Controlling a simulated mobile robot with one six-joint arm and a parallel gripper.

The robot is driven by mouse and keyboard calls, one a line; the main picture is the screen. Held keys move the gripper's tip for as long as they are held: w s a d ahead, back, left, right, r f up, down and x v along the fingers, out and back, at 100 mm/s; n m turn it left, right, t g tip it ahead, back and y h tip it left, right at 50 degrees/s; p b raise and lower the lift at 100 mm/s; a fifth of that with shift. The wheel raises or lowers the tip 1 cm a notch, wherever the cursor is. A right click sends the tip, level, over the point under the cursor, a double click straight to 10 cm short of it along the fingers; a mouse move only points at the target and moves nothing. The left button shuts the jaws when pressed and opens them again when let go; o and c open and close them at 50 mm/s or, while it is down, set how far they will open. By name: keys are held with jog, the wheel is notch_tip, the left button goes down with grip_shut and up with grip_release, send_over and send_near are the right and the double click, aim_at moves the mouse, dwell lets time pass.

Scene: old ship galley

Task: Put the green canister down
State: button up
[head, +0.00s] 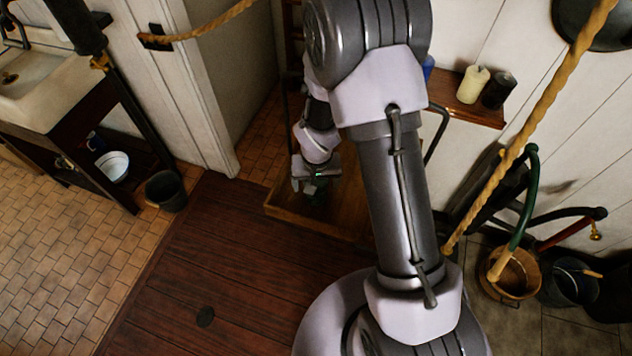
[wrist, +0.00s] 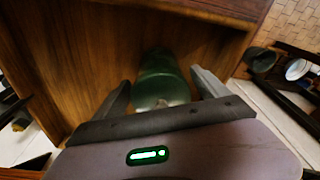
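The green canister (wrist: 160,80) is between the two fingers of my gripper (wrist: 160,82) in the wrist view. A narrow gap shows between each fingertip and the canister's sides, so the fingers look open around it. The canister is over or on a brown wooden surface with a raised edge (wrist: 190,12); its base is hidden, so contact is unclear. In the head view my gripper (head: 312,182) is low over the wooden surface (head: 345,205), with a bit of the green canister (head: 318,194) showing beneath it. My arm hides part of that surface.
A dark bucket (head: 166,190) stands on the floor to the left, near a sink stand (head: 50,95). A shelf (head: 465,108) on the right wall holds candles. A rope (head: 540,120) crosses the right side, above a wooden bucket (head: 513,272).

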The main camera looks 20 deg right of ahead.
jog(key=shift+r, duration=0.1)
jog(key=r+p, duration=0.1)
jog(key=r, duration=0.3)
jog(key=s+r, duration=0.1)
jog(key=r, duration=0.3)
jog(key=r+p, duration=0.1)
jog(key=r, duration=0.3)
jog(key=shift+s+a+p, duration=0.2)
jog(key=shift+s+p, duration=0.1)
jog(key=shift+s, duration=0.05)
jog(key=s+a+r+m+t+y, duration=0.1)
jog(key=s+a+r+t, duration=0.1)
jog(key=s+r, duration=0.6)
jog(key=s+a+r+t+y, duration=0.1)
jog(key=s+r+t, duration=0.1)
jog(key=s+r, duration=0.7)
notch_tip(320, 180, up, 6)
jog(key=shift+s+a+f+m, duration=0.15)
jog(key=shift+s+a+m, duration=0.05)
jog(key=shift+a+m, duration=0.2)
